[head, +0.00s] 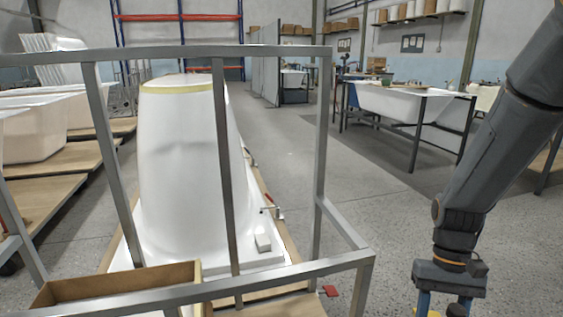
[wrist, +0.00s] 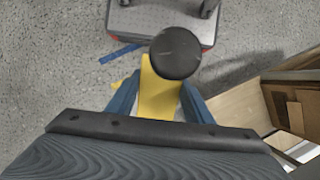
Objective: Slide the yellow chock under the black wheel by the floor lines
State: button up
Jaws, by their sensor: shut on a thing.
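My gripper (wrist: 160,92) has its blue fingers shut on the yellow chock (wrist: 158,98), seen in the middle of the wrist view. A smooth black round thing (wrist: 175,53) covers the chock's far end; I cannot tell whether it is part of the chock or a wheel, or whether they touch. In the head view my gripper (head: 440,305) is at the bottom edge, right of the grey metal frame, with its tips cut off. A blue floor line (wrist: 122,53) and a small yellow patch (wrist: 118,84) lie left of the chock.
A grey platform with a red edge (wrist: 155,22) and casters (wrist: 207,8) stands at the top of the wrist view. Wooden and cardboard pieces (wrist: 290,95) are on the right. Open floor (head: 390,225) lies right.

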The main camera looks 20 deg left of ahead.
jog(key=w+f+b, duration=0.2)
jog(key=f+b, duration=0.2)
jog(key=f, duration=0.3)
jog(key=w+f+b, duration=0.2)
jog(key=f+b, duration=0.3)
jog(key=f, duration=0.2)
jog(key=shift+w+f, duration=0.2)
jog(key=shift+w, duration=0.1)
